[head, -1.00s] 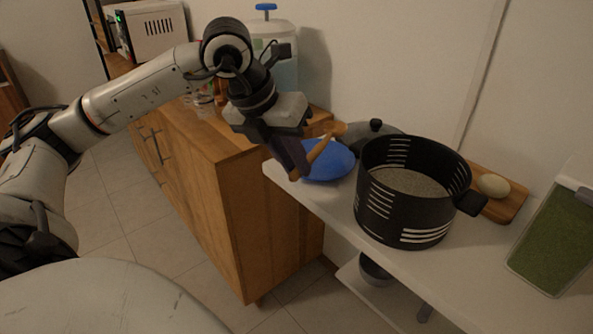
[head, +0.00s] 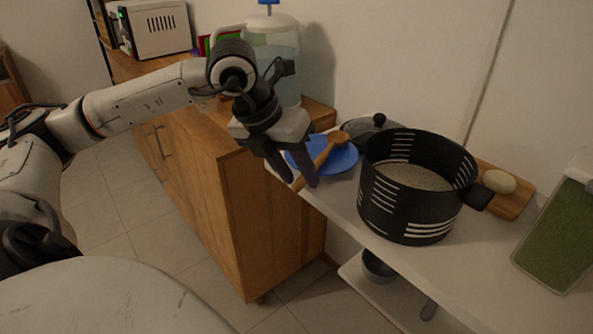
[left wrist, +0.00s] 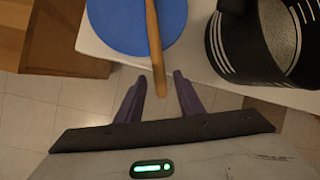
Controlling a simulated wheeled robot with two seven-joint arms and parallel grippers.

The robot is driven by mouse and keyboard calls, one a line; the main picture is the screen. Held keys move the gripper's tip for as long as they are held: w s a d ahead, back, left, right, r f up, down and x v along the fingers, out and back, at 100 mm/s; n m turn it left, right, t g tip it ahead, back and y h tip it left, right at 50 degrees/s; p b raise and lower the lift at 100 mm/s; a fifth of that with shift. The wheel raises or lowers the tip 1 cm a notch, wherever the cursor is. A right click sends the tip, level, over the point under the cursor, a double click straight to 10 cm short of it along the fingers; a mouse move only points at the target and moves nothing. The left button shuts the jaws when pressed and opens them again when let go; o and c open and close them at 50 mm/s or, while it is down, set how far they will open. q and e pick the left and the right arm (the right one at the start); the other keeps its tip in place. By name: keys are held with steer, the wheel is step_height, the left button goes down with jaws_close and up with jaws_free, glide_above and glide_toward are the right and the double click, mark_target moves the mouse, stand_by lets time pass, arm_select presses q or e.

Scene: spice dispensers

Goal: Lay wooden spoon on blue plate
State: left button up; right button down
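The wooden spoon (head: 324,155) lies across the blue plate (head: 345,160), its bowl end on the plate's far side and its handle sticking out over the near rim. In the left wrist view the spoon handle (left wrist: 154,45) crosses the blue plate (left wrist: 120,25) and its end hangs past the shelf edge. My left gripper (head: 299,183) is open at the handle's end. My right gripper is not in view.
A black slotted pot (head: 408,215) stands on the white shelf (head: 345,215) right of the plate. A lidded pan (head: 372,128) is behind it. A wooden board (head: 515,200) and a green-filled container (head: 560,235) are farther right. A wooden cabinet (head: 260,220) stands at left.

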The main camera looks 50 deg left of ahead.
arm_select(q)
steer(key=shift+r, duration=0.1)
steer(key=shift+r, duration=0.25)
steer(key=p+v, duration=0.1)
steer(key=v, duration=1)
steer(key=shift+s+r, duration=0.25)
steer(key=shift+r, duration=0.05)
